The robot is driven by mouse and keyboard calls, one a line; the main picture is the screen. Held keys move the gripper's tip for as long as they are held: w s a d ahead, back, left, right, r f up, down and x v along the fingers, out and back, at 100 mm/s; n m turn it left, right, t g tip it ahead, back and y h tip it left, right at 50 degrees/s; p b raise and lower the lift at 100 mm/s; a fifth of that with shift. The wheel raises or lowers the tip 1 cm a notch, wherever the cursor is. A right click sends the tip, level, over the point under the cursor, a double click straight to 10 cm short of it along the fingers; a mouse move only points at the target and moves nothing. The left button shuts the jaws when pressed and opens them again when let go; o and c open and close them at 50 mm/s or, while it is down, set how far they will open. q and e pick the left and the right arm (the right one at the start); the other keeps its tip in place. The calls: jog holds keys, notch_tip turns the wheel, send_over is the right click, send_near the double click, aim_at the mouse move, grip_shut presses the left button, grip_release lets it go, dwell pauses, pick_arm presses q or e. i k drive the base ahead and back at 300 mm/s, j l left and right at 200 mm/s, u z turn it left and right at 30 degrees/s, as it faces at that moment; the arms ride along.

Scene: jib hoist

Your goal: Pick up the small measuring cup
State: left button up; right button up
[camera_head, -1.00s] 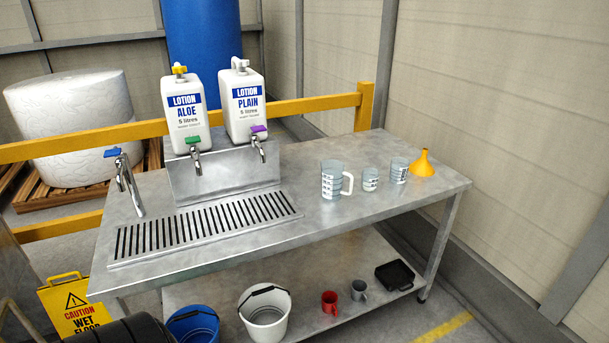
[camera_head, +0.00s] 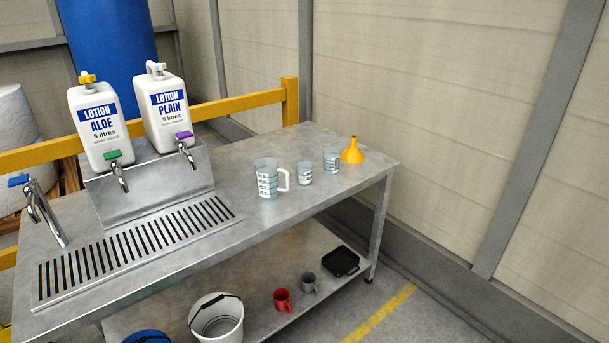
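The small measuring cup (camera_head: 305,173) stands upright on the metal table (camera_head: 345,195), clear with dark markings. It is the smallest of three clear measuring vessels in a row. A larger measuring jug (camera_head: 267,179) with a white handle stands to its left. A mid-sized measuring cup (camera_head: 331,161) stands to its right. Neither of my grippers shows in the head view.
A yellow funnel (camera_head: 353,151) stands right of the cups. Lotion containers (camera_head: 98,127) and taps stand at the left behind a slotted drain (camera_head: 130,252). The lower shelf holds a white bucket (camera_head: 216,320), mugs and a black tray (camera_head: 340,262). The table's front right is clear.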

aim_at(305, 173)
jog(key=i+l+u, duration=0.15)
jog(key=u, duration=0.3)
jog(key=i+l+u, duration=0.25)
jog(key=u, duration=0.2)
